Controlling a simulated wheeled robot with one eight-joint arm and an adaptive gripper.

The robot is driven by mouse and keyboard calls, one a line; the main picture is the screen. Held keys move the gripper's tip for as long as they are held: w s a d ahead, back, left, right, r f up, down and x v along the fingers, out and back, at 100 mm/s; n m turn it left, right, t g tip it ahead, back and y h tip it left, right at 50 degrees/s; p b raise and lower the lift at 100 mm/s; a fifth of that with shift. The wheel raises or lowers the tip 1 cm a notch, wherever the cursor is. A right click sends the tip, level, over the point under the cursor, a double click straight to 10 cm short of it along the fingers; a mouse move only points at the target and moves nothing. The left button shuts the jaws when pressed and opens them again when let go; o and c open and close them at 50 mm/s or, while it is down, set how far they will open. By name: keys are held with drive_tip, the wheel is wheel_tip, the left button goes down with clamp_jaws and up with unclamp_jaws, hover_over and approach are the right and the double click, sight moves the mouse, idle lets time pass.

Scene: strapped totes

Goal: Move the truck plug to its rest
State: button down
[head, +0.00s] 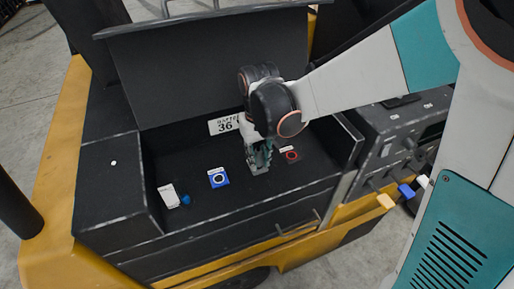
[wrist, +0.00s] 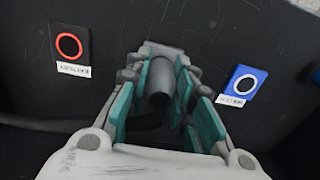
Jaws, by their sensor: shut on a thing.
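My gripper (head: 260,165) reaches down into the open black battery bay, between a blue-framed square and a red-framed square. In the wrist view my gripper (wrist: 160,95) has its fingers closed around a dark grey cylindrical piece, which looks like the truck plug (wrist: 160,82). The fingers hide most of the plug in the head view. The red square (head: 291,155) shows at left in the wrist view (wrist: 70,46). I cannot tell which is the rest.
A raised black lid (head: 200,70) stands behind the bay, with a "36" sign (head: 224,125) below it. A white block (head: 169,196) sits at the bay's left. A dark cable (wrist: 40,123) runs lower left.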

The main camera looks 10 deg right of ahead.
drive_tip(key=shift+f+b, duration=0.45)
drive_tip(key=shift+f, duration=0.15)
drive_tip(key=c, duration=1.3)
unclamp_jaws()
drive_tip(key=shift+r, duration=0.1)
